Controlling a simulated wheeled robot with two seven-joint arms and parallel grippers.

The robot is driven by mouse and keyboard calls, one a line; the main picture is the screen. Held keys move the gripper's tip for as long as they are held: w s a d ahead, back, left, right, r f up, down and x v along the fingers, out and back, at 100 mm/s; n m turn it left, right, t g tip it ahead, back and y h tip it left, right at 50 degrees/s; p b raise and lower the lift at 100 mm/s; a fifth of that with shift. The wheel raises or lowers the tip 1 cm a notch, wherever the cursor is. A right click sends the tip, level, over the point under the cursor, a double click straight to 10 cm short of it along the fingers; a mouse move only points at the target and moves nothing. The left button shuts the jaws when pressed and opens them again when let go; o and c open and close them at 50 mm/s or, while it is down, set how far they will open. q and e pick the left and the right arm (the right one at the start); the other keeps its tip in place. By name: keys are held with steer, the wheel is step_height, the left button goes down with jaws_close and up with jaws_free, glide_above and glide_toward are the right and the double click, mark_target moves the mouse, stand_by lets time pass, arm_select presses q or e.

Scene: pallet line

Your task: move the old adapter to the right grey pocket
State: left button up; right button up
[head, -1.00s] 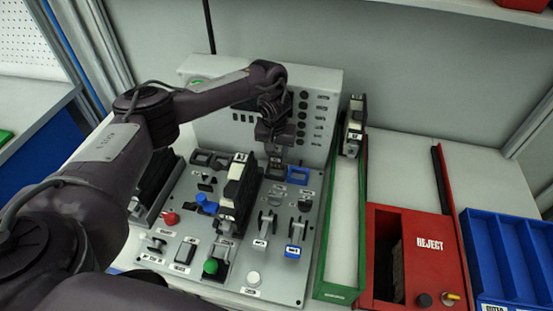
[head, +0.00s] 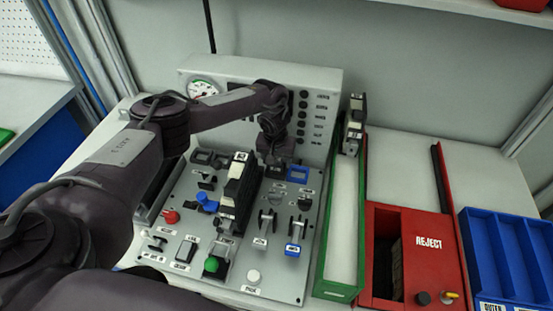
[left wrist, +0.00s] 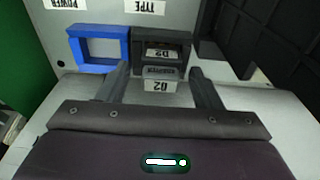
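In the left wrist view, a small dark adapter (left wrist: 160,72) with white labels reading D2 sits at a dark grey square pocket (left wrist: 178,38). A blue square pocket (left wrist: 99,48) is beside it and also shows in the head view (head: 299,175). My left gripper (left wrist: 160,88) is open, its fingers on either side of the adapter with visible gaps. In the head view the left gripper (head: 275,167) is low over the board and hides most of the adapter. Another dark grey pocket (head: 202,157) lies to the left. My right gripper is not in view.
A tall black-and-white block (head: 238,190) stands left of the gripper among knobs and switches on the grey board (head: 285,275). A gauge panel (head: 325,80) rises behind. To the right are a green-edged channel (head: 340,292), a red reject box (head: 430,270) and blue bins (head: 500,250).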

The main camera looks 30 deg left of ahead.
mark_target(275, 167)
arm_select(q)
steer(key=shift+r, duration=0.6)
step_height(275, 167, up, 11)
steer(key=s+b, duration=0.1)
steer(key=shift+s+d, duration=0.2)
steer(key=shift+s, duration=0.05)
